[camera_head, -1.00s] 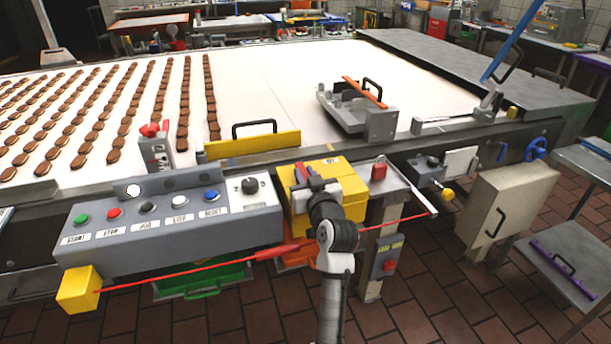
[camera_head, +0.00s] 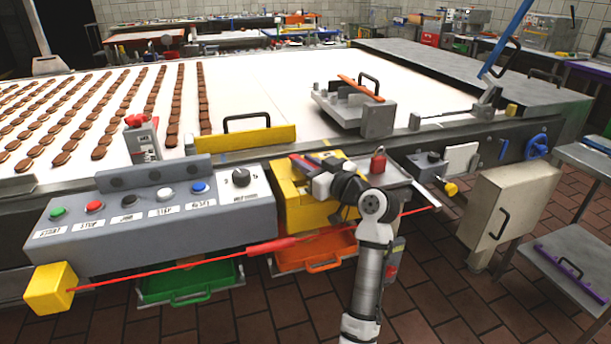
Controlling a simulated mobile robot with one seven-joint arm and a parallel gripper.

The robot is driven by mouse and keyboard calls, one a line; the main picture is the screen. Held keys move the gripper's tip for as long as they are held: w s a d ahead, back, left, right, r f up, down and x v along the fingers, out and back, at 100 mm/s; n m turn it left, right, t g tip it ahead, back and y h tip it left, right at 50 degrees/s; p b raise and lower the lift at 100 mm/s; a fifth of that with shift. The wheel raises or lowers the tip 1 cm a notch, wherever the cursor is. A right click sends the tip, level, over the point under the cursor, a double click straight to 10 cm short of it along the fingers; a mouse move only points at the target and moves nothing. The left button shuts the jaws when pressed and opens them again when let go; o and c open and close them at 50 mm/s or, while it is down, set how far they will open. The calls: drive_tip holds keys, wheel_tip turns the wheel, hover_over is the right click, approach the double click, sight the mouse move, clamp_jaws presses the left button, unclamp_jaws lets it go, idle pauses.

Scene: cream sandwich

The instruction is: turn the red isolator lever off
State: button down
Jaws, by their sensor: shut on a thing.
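The yellow isolator box (camera_head: 303,214) is mounted on the front of the machine, right of the grey control panel. A red lever (camera_head: 301,165) shows at its top, partly hidden by my gripper. My gripper (camera_head: 318,171) is at the upper right of the box, its grey and dark fingers shut around the lever. The exact grip and lever angle are partly covered by the gripper's body.
The grey panel (camera_head: 160,222) with several buttons and a knob is left of the box. A red pull cord (camera_head: 180,272) runs below it. A red padlock (camera_head: 378,161) stands to the right. Brown cookies lie on the white belt (camera_head: 257,88).

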idle(0.3)
drive_tip(key=c, duration=1.3)
unclamp_jaws()
drive_tip(key=b+v, duration=0.2)
drive_tip(key=v, duration=1.1)
drive_tip(key=shift+s+d, duration=0.2)
drive_tip(key=shift+d, duration=0.1)
